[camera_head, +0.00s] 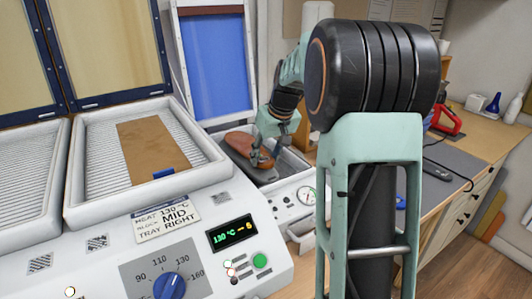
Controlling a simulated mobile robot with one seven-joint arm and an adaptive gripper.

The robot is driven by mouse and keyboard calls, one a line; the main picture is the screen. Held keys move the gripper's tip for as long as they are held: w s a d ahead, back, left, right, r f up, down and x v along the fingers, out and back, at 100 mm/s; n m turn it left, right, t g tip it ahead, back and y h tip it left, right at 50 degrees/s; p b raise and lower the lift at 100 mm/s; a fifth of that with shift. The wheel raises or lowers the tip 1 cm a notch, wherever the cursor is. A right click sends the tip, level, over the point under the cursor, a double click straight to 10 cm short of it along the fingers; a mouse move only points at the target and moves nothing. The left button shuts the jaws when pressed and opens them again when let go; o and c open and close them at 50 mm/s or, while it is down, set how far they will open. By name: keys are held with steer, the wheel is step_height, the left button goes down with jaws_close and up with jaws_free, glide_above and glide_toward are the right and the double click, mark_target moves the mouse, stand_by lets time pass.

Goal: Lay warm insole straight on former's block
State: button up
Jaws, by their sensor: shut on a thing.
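The former (217,130) stands open right of the heater, its blue membrane lid (214,66) raised behind it. A reddish-brown insole (238,143) is low over the former's dark bed, pointing to the back left. My gripper (262,157) reaches down from above and is shut on the insole at its near right end, where an orange-brown part shows between the fingers. The block under the insole is hidden, so I cannot tell whether the insole touches it or lies straight.
The right heater tray (82,195) is open and holds a brown sheet (150,146) with a blue tab. The heater panel has a display (233,234) and a blue dial (170,286). My arm hides part of the bench. A red tool (446,120) stands right.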

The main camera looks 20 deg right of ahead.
steer(key=shift+f, duration=0.35)
steer(key=shift+f+b, duration=0.45)
steer(key=shift+f, duration=0.05)
stand_by(0.3)
steer(key=shift+c, duration=0.2)
steer(key=o, duration=1.5)
steer(key=shift+r, duration=0.1)
steer(key=v, duration=1.2)
